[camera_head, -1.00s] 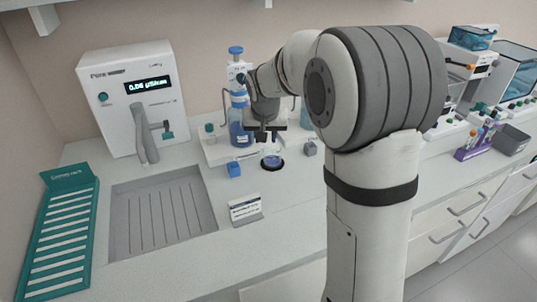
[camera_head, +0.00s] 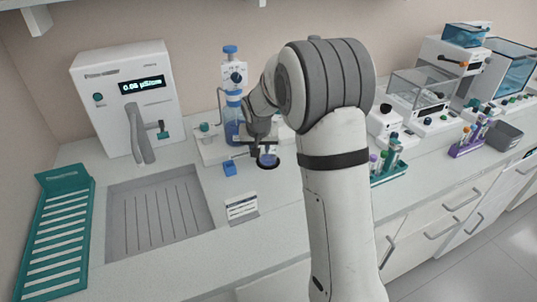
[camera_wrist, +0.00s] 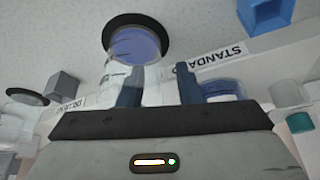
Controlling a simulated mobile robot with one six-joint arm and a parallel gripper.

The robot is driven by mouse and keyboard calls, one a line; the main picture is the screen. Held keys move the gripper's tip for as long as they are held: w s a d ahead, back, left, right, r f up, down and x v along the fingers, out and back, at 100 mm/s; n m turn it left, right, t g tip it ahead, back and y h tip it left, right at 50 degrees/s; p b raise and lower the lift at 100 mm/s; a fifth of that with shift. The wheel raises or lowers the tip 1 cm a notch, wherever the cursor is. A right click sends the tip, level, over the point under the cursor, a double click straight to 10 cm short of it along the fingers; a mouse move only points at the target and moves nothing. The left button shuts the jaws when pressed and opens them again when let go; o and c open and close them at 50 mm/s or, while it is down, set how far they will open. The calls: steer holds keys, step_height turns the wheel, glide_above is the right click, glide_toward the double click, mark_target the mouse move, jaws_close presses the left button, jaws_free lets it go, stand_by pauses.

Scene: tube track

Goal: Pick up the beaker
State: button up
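The beaker (camera_head: 268,160) is a small clear glass with blue liquid, standing upright on a round black pad. My gripper (camera_head: 262,145) is right above and beside it in the head view. In the wrist view the beaker (camera_wrist: 137,44) shows its blue content over the black disc, with its clear wall reaching down toward my fingers. My gripper's two blue-grey fingers (camera_wrist: 160,77) are apart, and the glass overlaps the left one. I cannot tell whether the fingers touch the glass.
A blue-liquid bottle (camera_head: 233,118) stands behind my gripper. A grey cube (camera_wrist: 65,86) shows in the wrist view. The sink (camera_head: 160,213) lies left; the front counter is clear.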

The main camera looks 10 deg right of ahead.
steer(key=shift+c, duration=0.4)
jaws_close()
